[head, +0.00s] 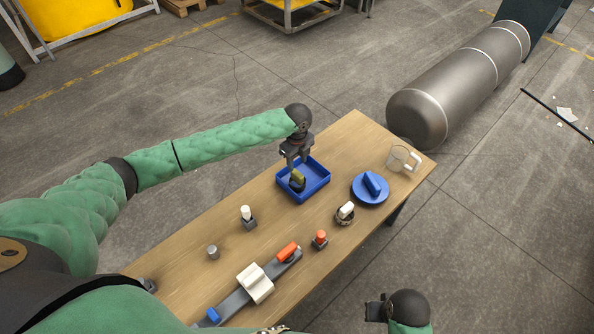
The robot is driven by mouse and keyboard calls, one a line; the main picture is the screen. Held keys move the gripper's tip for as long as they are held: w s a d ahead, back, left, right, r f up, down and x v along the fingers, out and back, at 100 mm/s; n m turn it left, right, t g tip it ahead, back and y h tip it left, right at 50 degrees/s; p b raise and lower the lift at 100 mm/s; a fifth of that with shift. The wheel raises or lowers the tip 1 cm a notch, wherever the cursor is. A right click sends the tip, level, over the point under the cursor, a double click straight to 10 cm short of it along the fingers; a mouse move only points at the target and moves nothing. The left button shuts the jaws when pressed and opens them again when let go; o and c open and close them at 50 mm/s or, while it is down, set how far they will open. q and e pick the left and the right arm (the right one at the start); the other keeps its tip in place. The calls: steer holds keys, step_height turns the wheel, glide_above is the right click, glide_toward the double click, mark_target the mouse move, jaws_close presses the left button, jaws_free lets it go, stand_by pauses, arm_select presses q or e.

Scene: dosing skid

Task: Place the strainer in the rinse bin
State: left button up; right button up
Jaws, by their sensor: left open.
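The blue rinse bin (318,188) sits on the wooden table, open at the top. A small dark piece with a yellow-green part (298,182) is in the left part of the bin, tilted; it may be the strainer, but it is too small to be sure. My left gripper (293,162) points down over the bin, just above this piece, with its jaws open. I cannot tell whether the fingertips touch the piece. My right gripper (375,310) is low at the right, off the table's front edge, with its fingers hard to make out.
A blue round lid or dish (369,194) and a clear jug (402,159) stand right of the bin. A white-topped part (248,217), a grey cylinder (213,252), an orange-topped part (320,239) and a grey pipe assembly (255,283) occupy the nearer table.

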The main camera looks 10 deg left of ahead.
arm_select(q)
step_height(320, 180, up, 4)
steer(key=shift+r, duration=0.15)
arm_select(e)
steer(key=r, duration=0.3)
steer(key=shift+s+d, duration=0.1)
steer(key=shift+s, duration=0.2)
